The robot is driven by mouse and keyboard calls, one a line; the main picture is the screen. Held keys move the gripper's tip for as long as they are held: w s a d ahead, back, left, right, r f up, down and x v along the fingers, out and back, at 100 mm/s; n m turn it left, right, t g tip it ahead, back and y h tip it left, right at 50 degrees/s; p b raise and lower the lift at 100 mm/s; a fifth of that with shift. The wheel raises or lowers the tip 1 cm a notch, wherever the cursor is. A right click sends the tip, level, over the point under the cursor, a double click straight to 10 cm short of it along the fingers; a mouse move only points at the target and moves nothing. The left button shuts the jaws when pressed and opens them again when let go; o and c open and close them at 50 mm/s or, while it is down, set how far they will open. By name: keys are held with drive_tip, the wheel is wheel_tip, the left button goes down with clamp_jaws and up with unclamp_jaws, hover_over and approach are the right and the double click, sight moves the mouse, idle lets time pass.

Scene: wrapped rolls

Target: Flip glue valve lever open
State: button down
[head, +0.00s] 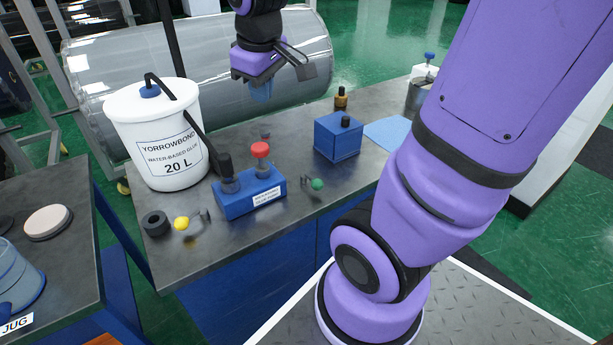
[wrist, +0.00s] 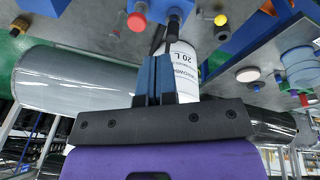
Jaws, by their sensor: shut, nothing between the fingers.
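The front of the bench carries two small levers: one with a yellow ball knob (head: 182,223) on the left and one with a green ball knob (head: 317,184) on the right. I cannot read which is the glue valve lever. Between them stands a blue block (head: 250,199) with a red knob (head: 260,149) and a black knob. The white glue bucket (head: 160,148) stands behind on the left. My gripper (head: 261,92) is above the back of the bench, before the big roll, apart from the levers. Its blue fingers (wrist: 154,80) are shut and empty. The yellow knob (wrist: 221,19) shows beyond them.
A large wrapped roll (head: 205,65) lies behind the bench. A black ring (head: 155,223) sits beside the yellow knob. A second table with a jug is at left.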

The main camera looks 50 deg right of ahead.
sight(313, 180)
drive_tip(key=w+d+f+n+g, duration=0.1)
drive_tip(key=w+d+f, duration=0.1)
drive_tip(key=d+f, duration=0.2)
drive_tip(key=w+d+f+n+g, duration=0.1)
drive_tip(key=w+d+f+n, duration=0.1)
drive_tip(key=f, duration=0.8)
drive_tip(key=w+d+f+n+g, duration=0.2)
drive_tip(key=w+d+f, duration=0.2)
drive_tip(key=d+f, duration=0.2)
wheel_tip(313, 180, down, 2)
drive_tip(key=shift+d+f, duration=0.1)
drive_tip(key=shift+d, duration=0.25)
drive_tip(key=f, duration=0.3)
drive_tip(key=s+d+f, duration=0.1)
drive_tip(key=f, duration=0.5)
drive_tip(key=shift+s+d+f, duration=0.15)
drive_tip(key=shift+s+f, duration=0.1)
drive_tip(key=shift+s+d+f, duration=0.5)
drive_tip(key=shift+s+d, duration=0.25)
drive_tip(key=shift+s, duration=0.05)
drive_tip(key=shift+s+d+f, duration=0.35)
drive_tip(key=shift+s+d, duration=0.15)
drive_tip(key=shift+s, duration=0.1)
drive_tip(key=shift+d, duration=0.15)
